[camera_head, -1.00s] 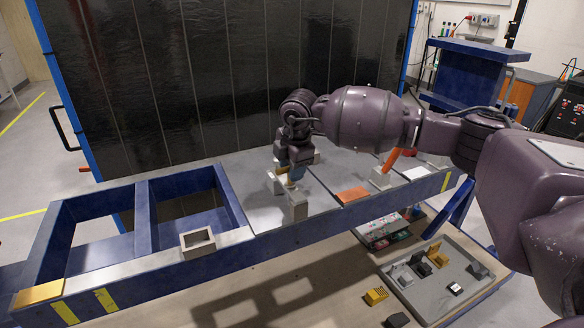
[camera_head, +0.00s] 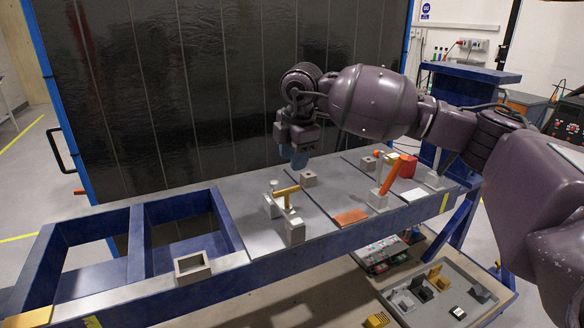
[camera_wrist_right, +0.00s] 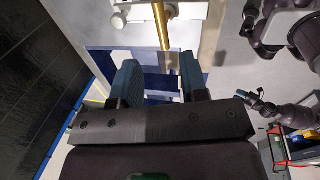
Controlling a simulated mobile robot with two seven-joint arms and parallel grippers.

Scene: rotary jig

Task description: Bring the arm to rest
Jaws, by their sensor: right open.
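My right gripper (camera_head: 299,158) hangs over the bench in the head view, its blue fingers pointing down. It is above and behind the jig, apart from it. The jig has a brass T-shaped handle (camera_head: 287,192) and grey blocks (camera_head: 295,231). In the right wrist view my open right gripper (camera_wrist_right: 160,80) has nothing between its fingers, and the brass bar (camera_wrist_right: 163,25) lies beyond them. What looks like my left gripper (camera_wrist_right: 245,97) shows at the right of that view, too small to read its jaws; the head view does not show it.
An orange lever (camera_head: 393,176) slants up from a grey block, near an orange plate (camera_head: 350,217) and a red block (camera_head: 406,165). A hollow grey block (camera_head: 192,268) sits at the front left. A grey tray (camera_head: 463,322) of parts lies below the bench.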

